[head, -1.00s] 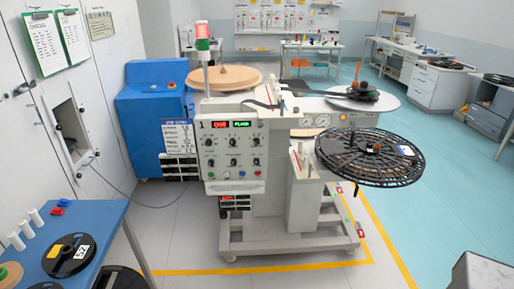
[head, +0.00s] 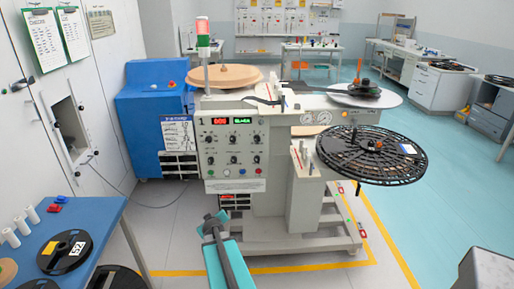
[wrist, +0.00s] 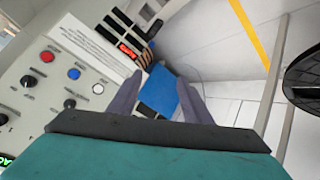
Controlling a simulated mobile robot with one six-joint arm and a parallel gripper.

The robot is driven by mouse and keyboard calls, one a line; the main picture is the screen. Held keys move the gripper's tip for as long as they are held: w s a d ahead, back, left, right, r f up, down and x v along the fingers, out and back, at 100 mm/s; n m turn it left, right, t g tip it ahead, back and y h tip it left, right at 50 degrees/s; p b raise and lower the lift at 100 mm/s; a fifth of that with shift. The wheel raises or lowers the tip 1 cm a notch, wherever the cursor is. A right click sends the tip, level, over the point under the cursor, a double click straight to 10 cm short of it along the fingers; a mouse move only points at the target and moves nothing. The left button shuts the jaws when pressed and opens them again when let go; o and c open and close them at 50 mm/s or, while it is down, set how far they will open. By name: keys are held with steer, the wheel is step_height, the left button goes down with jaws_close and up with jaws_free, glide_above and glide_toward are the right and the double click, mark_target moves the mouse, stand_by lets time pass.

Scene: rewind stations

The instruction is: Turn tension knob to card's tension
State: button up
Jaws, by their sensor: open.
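The rewind station's light control panel (head: 233,154) carries several small black knobs in rows, under a red display (head: 219,121) and a green display (head: 241,121). The knob labels are too small to read, so I cannot tell which is the tension knob. My gripper (head: 213,224) is open and empty, low in front of the machine and below the panel. In the wrist view my fingers (wrist: 158,98) are apart, with the panel (wrist: 55,35) and black knobs (wrist: 27,81) to their left. A white sheet (head: 178,135) hangs on the blue cabinet; its writing is unreadable.
Red, blue and white buttons (wrist: 73,74) sit along the panel's edge. A black reel (head: 371,154) sticks out at the machine's right. A blue table (head: 105,222) with reels stands at the lower left. Clipboards (head: 39,48) hang on the left wall.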

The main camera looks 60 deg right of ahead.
steer(key=s+d+r+t+h, duration=0.2)
steer(key=s+d+r+h, duration=0.1)
steer(key=d+r, duration=0.85)
steer(key=t+h+b, duration=0.1)
steer(key=h+b, duration=0.1)
steer(key=h, duration=0.2)
glide_toward(257, 140)
steer(key=v, duration=0.5)
steer(key=shift+s+a+f, duration=0.1)
steer(key=shift+s+a, duration=0.05)
steer(key=shift+p+x, duration=1.4)
steer(key=shift+x, duration=5.5)
